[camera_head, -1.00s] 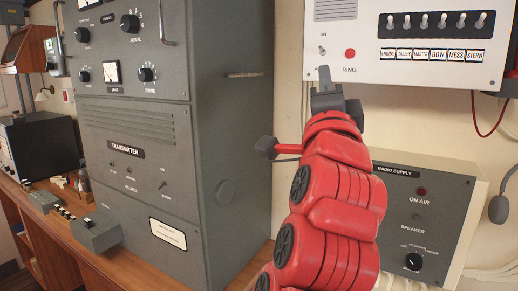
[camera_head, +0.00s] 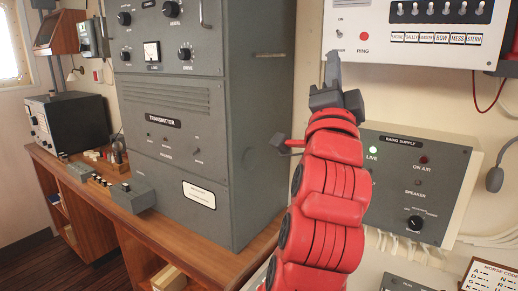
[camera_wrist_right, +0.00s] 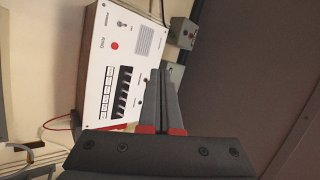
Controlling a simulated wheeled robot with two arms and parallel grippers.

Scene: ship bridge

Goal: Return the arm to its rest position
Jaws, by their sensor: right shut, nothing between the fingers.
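My right arm (camera_head: 325,190) is red and rises from the bottom of the head view. Its dark right gripper (camera_head: 333,72) points up, just in front of the lower left part of the white intercom panel (camera_head: 400,52). In the right wrist view the fingers (camera_wrist_right: 163,100) lie close together, shut and empty. The intercom panel also shows there (camera_wrist_right: 115,70), beyond the fingers and to their left. I cannot tell from these views whether the fingertips touch anything. My left gripper is not in view.
A grey transmitter cabinet (camera_head: 185,150) stands on the wooden desk (camera_head: 210,245) left of my arm. The grey radio supply box (camera_head: 440,170), with a green lamp lit, is to the right, partly behind my arm. A handset cord (camera_head: 474,85) hangs at the far right.

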